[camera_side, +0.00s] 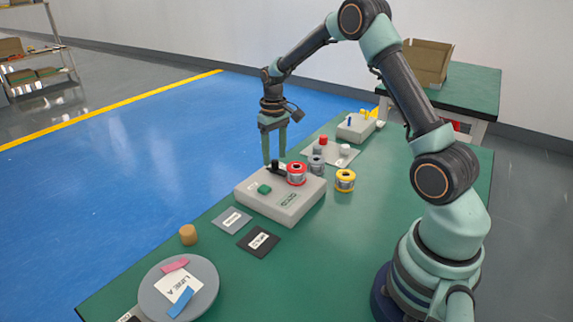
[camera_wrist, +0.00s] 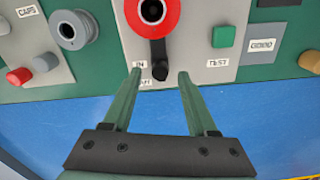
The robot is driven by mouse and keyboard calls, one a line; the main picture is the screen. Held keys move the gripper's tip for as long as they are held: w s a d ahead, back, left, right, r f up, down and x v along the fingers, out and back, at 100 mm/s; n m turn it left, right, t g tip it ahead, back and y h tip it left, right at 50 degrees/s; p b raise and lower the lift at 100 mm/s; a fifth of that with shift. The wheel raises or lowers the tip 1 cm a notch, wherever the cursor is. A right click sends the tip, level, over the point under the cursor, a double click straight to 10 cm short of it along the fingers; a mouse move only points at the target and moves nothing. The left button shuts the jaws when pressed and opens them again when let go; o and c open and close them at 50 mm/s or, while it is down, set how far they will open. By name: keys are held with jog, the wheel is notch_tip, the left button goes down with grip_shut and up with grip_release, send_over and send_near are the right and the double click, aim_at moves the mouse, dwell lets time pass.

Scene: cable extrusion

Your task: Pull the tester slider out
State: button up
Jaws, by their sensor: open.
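The tester is a light grey box (camera_side: 282,203) on the green bench, with a green button (camera_side: 264,189) and a red-rimmed spool (camera_side: 297,173) on top. The black slider handle (camera_side: 275,166) is beside the spool, at the box's far edge. In the wrist view the black slider (camera_wrist: 158,52) sticks out from under the red spool (camera_wrist: 150,12), near an "IN" label. My gripper (camera_side: 274,159) is open and points down at the handle. In the wrist view its fingertips (camera_wrist: 160,74) lie on either side of the slider's end; I cannot tell whether they touch it.
A yellow spool (camera_side: 345,180) stands right of the tester. A plate with caps and grey spools (camera_side: 330,152) lies behind it. Two labelled mats (camera_side: 258,241), a cork-coloured cylinder (camera_side: 188,235) and a grey disc (camera_side: 205,272) are nearer. Blue floor lies beyond the bench edge.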

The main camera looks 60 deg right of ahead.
jog(key=shift+f, duration=0.75)
grip_shut()
dwell(0.9)
